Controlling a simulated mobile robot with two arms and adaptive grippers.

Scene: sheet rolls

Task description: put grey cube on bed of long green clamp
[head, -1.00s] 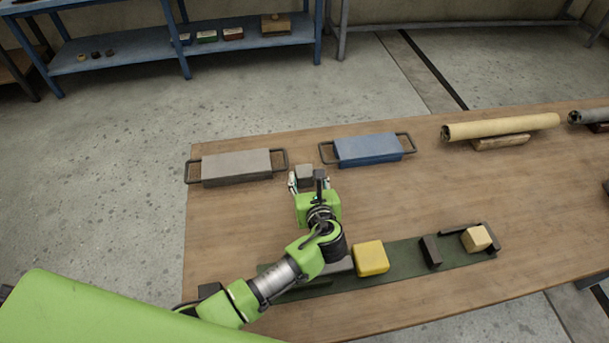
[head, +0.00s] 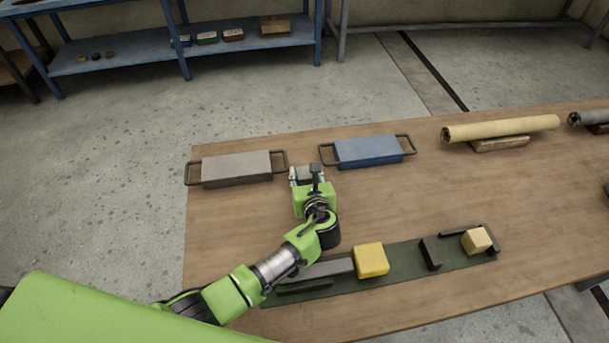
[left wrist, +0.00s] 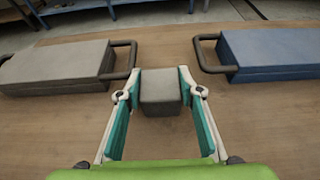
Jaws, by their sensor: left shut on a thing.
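The grey cube (head: 307,172) is between the fingertips of my left gripper (head: 307,177), near the far side of the table. In the left wrist view the grey cube (left wrist: 160,92) sits between both fingers, which are shut on it. I cannot tell whether it is off the table. The long green clamp (head: 402,267) lies along the near edge of the table. A yellow block (head: 371,260) sits on it near its middle, and a tan cube (head: 476,240) sits at its right end beside a dark upright block (head: 430,252). My right gripper is not in view.
A grey slab (head: 236,168) and a blue slab (head: 368,151), both with dark handles, lie left and right beyond my gripper. A cream roll (head: 500,127) rests on a block at the far right. The table middle, right of my arm, is clear.

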